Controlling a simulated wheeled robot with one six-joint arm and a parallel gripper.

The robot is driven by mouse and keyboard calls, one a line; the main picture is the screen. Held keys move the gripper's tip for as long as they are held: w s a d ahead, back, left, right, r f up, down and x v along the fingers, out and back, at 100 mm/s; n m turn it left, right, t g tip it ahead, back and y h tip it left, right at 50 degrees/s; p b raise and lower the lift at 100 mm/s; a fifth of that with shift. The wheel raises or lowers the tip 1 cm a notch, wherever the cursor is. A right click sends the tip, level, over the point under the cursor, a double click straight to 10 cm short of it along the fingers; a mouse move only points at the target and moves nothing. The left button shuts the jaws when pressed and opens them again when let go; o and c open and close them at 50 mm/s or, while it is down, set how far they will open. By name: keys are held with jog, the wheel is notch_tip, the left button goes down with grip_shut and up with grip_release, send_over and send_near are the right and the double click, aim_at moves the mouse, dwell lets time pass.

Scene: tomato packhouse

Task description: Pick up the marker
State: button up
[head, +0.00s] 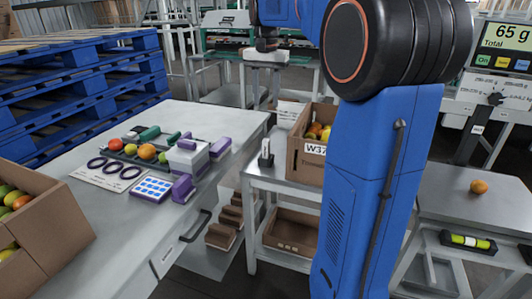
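I cannot pick out a marker with certainty. A yellow-green, pen-like cylinder (470,241) lies in a black holder (446,239) under the right-hand bench top; it may be a marker or a level vial. A dark green cylinder (149,133) lies on the grey cabinet top at left among fruit and purple items. My blue arm rises through the middle and bends away at the top. Its dark wrist end (267,40) is small and far back, apart from all these things. The fingers are not clear enough to tell open from shut.
The grey cabinet (117,225) holds fruit, dark rings on a card (112,173) and a blue-dotted pad (152,189). Fruit boxes stand at left (45,220) and centre (306,165).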

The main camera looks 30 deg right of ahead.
aim_at(266, 140)
jog(key=f, duration=0.8)
jog(key=w+f, duration=0.1)
jog(key=f, duration=0.3)
jog(key=shift+d, duration=0.4)
jog(key=shift+s+a+f, duration=0.15)
jog(key=shift+s+f, duration=0.05)
jog(key=shift+f, duration=1.15)
jog(key=shift+s+a+f, duration=0.15)
jog(key=shift+f, duration=1.2)
grip_shut()
